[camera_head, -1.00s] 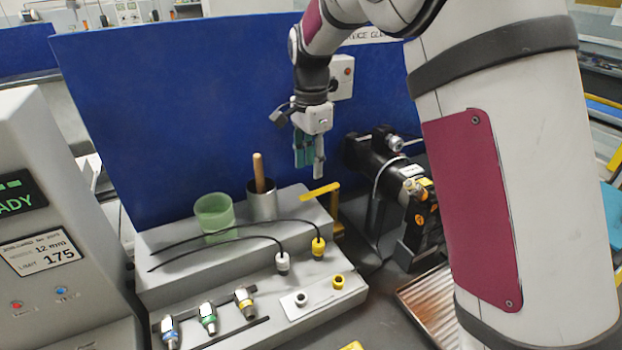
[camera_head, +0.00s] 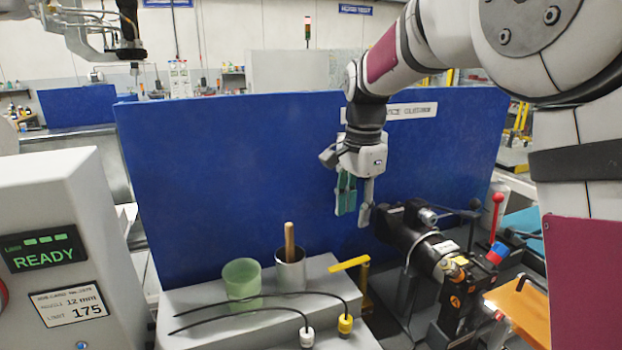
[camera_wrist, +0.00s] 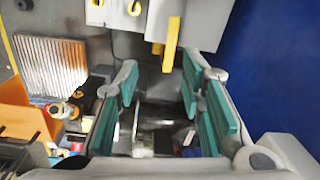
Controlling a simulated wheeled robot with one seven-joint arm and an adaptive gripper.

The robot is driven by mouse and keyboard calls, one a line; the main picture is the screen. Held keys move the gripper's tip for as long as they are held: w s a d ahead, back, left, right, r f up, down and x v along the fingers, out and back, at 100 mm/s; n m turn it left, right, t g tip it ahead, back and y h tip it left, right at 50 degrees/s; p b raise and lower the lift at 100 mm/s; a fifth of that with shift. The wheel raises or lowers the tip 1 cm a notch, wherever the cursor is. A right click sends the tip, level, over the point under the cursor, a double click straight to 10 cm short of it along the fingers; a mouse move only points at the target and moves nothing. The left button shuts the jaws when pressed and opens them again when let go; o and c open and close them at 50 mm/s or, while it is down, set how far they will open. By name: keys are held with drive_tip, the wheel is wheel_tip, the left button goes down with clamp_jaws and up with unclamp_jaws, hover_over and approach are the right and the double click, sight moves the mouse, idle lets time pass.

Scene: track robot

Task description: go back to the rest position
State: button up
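My gripper (camera_head: 356,205) hangs in front of the blue panel (camera_head: 240,180), up and to the right of the stepped grey stand, fingers pointing down. In the wrist view my gripper (camera_wrist: 160,95) shows its teal-padded fingers spread apart with nothing held between them. My gripper is open and touches nothing that I can see.
A green cup (camera_head: 242,281) and a metal cup (camera_head: 290,273) with a wooden handle stand on the grey stand (camera_head: 205,297). A yellow bracket (camera_head: 350,264) is at its right end. A black machine (camera_head: 425,245) stands close to the right, below my gripper.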

drive_tip(key=s+d+r+n+t, duration=0.1)
drive_tip(key=s+d+r+n, duration=0.15)
drive_tip(key=s, duration=0.45)
drive_tip(key=s+d+r+n+t, duration=0.1)
drive_tip(key=s+d+r+n, duration=0.15)
drive_tip(key=s, duration=0.45)
drive_tip(key=s+d+f+n+t, duration=0.2)
drive_tip(key=s+n, duration=0.5)
drive_tip(key=s, duration=0.7)
drive_tip(key=shift+s+f+t, duration=0.3)
drive_tip(key=shift+s+t, duration=0.1)
